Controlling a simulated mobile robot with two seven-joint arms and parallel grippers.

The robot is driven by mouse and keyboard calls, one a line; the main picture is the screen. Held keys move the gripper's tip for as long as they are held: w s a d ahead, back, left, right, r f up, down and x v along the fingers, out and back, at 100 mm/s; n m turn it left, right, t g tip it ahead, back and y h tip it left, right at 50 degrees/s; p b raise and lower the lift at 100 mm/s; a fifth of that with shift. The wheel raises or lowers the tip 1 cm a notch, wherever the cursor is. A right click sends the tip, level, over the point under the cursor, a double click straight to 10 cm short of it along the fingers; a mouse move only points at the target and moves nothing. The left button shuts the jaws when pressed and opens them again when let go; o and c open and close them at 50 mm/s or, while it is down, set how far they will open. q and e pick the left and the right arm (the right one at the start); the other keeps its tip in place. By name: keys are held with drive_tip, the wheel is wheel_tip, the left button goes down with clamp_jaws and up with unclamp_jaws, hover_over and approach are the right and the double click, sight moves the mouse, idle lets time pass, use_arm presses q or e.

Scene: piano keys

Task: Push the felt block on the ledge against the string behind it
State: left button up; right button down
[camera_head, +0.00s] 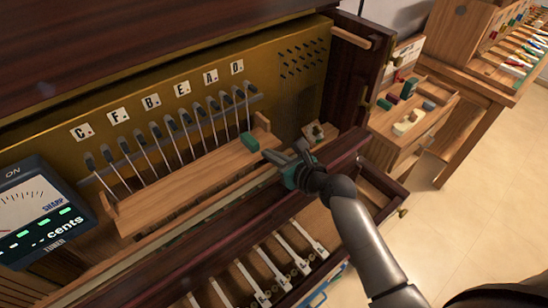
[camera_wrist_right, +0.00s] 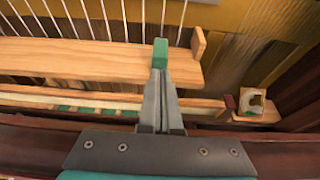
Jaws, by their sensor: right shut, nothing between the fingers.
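The green felt block (camera_head: 250,141) stands on the wooden ledge (camera_head: 180,188), near its right end. In the right wrist view the felt block (camera_wrist_right: 160,52) is straight ahead of my fingertips, with a string (camera_wrist_right: 163,20) rising behind it. My right gripper (camera_head: 268,156) is shut and empty, in front of the block on the near side of the ledge. In the wrist view its fingertips (camera_wrist_right: 159,75) overlap the block's lower edge; I cannot tell whether they touch it. The gap between block and string is unclear. My left gripper is not in view.
Several strings slant up behind the ledge to dark pegs. An upright end piece (camera_wrist_right: 198,45) bounds the ledge on the right. A tuner (camera_head: 40,215) is at the left. A dark wooden rail (camera_head: 225,225) lies in front. A small wooden holder (camera_head: 318,132) stands right of the ledge.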

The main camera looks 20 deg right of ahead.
drive_tip(key=shift+b+x, duration=0.8)
drive_tip(key=shift+x, duration=0.45)
drive_tip(key=shift+w+a, duration=0.25)
drive_tip(key=shift+w, duration=0.5)
drive_tip(key=shift+w+a, duration=0.3)
drive_tip(key=shift+w, duration=0.5)
drive_tip(key=shift+p+v, duration=1.4)
drive_tip(key=shift+v, duration=0.3)
drive_tip(key=p, duration=0.2)
approach(254, 143)
drive_tip(key=shift+s+d+f, duration=0.1)
drive_tip(key=shift+s+f, duration=0.05)
drive_tip(key=shift+f, duration=0.5)
